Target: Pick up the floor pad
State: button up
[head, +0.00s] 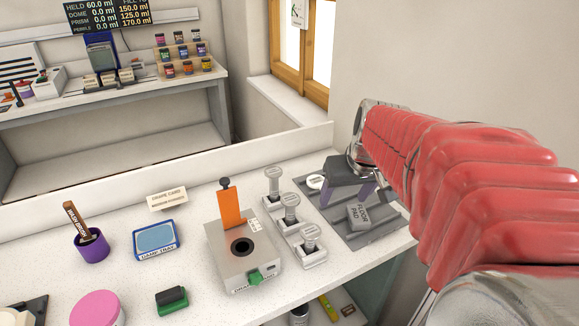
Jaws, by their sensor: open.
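The floor pad (360,216) is a small grey block labelled "FLOOR PAD". It sits on a dark grey ribbed mat (375,236) at the right end of the white counter. My gripper (347,198) is open, with its dark fingers with purplish sides hanging over the mat. It shows just behind and to the left of the pad in the head view, with nothing visible between the fingers. I cannot tell its exact height above the mat. My red-sleeved arm reaches in from the right and hides part of the counter's right end.
Several grey-handled stamps (291,208) stand left of the mat. A round white piece (316,182) lies near my gripper. A grey box with an orange lever (231,208) and a blue damp tray (156,238) stand further left. A low wall (180,185) backs the counter.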

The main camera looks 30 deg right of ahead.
jog(key=d+f+m, duration=0.1)
jog(key=d, duration=0.7)
jog(key=shift+w+d+f, duration=0.2)
jog(key=shift+d+f, duration=0.2)
send_over(359, 214)
jog(key=s, duration=0.2)
jog(key=f, duration=0.7)
jog(key=shift+w+a+f, duration=0.1)
jog(key=shift+a+f, duration=0.3)
jog(key=shift+f, duration=0.1)
jog(key=shift+f, duration=0.1)
jog(key=shift+x, duration=2.5)
jog(key=shift+d, duration=0.1)
